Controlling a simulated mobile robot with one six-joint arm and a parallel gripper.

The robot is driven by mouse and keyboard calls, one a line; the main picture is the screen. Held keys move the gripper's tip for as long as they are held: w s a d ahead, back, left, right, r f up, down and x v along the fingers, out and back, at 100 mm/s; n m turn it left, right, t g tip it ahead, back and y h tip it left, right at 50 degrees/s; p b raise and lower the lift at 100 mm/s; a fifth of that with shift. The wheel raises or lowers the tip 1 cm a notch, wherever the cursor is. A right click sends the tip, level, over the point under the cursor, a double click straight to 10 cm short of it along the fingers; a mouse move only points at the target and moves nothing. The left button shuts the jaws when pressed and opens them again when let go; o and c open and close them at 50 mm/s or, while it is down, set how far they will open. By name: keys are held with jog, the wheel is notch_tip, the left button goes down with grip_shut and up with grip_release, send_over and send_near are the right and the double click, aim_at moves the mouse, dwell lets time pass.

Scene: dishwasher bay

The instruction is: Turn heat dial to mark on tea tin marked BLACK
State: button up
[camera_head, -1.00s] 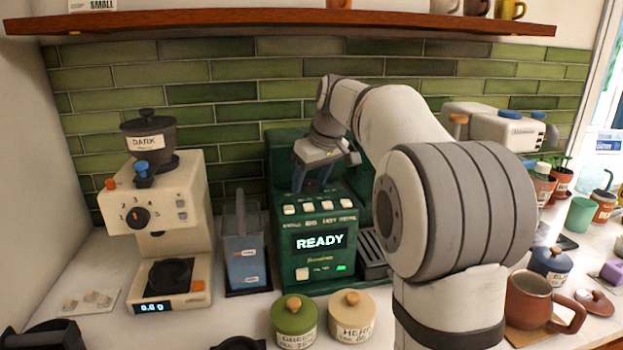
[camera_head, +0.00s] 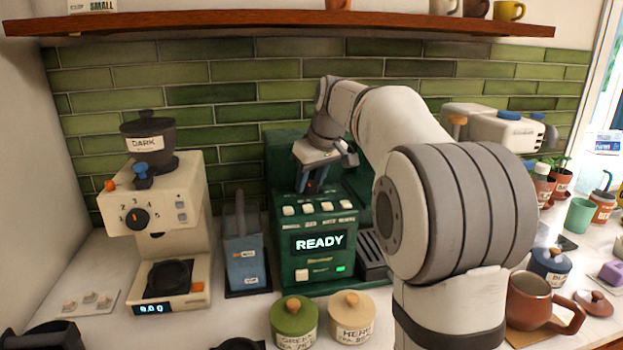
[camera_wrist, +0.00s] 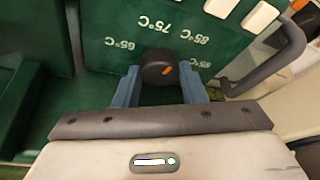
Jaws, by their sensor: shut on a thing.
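The heat dial (camera_wrist: 159,67) is a round black knob with an orange pointer on the green machine (camera_wrist: 105,45). Printed marks of 65, 75, 85 and 95 °C curve around it. The pointer lies on the knob's right side, slanting up right; which mark it meets exactly is unclear. My gripper (camera_wrist: 160,88) is shut on the dial, one blue-grey finger on each side. In the head view my gripper (camera_head: 314,185) is behind the machine's button panel, and the dial is hidden. A dark blue tea tin (camera_head: 551,266) stands at right; its label is too small to read.
A green-lidded tin (camera_head: 293,318) and a cream tin (camera_head: 351,318) stand in front of the machine. A blue container (camera_head: 245,262) and a cream grinder (camera_head: 165,215) are to the left. A curved grey handle (camera_wrist: 280,60) is close beside my gripper.

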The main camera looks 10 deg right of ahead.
jog(key=shift+r, duration=0.1)
jog(key=m+h+p, duration=0.1)
jog(key=m, duration=0.2)
jog(key=m+h+p, duration=0.1)
jog(key=m, duration=0.2)
jog(key=shift+a+t, duration=0.2)
jog(key=shift+t, duration=0.1)
jog(key=m+h+p, duration=0.1)
jog(key=m, duration=0.2)
jog(key=m+g+h+p, duration=0.1)
jog(key=m, duration=0.2)
jog(key=shift+w+a+h, duration=0.1)
jog(key=shift+h, duration=0.2)
jog(key=shift+m, duration=0.3)
jog(key=o, duration=1)
jog(key=v, duration=0.7)
jog(key=shift+a+r, duration=0.1)
jog(key=shift+r, duration=0.2)
